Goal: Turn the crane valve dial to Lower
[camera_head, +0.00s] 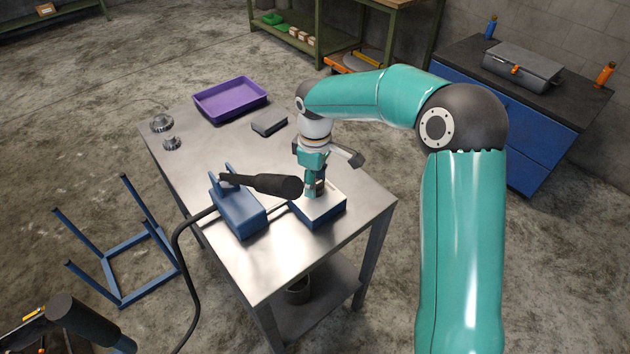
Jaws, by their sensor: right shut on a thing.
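A small blue box with a pale top (328,209) sits near the front right part of the steel table. My right gripper (315,192) points straight down onto its top, with my teal arm reaching over from the right. The gripper is shut on a small dark piece on this top, which appears to be the dial. The fingers cover most of the dial, so its pointer and any Lower mark cannot be read.
On the steel table (220,146), a black tool (262,184) with a hose rests on a blue stand (238,213), close left of the box. A purple tray (230,98), a grey block (269,122) and metal gears (162,124) lie farther back. A blue frame (120,300) stands left.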

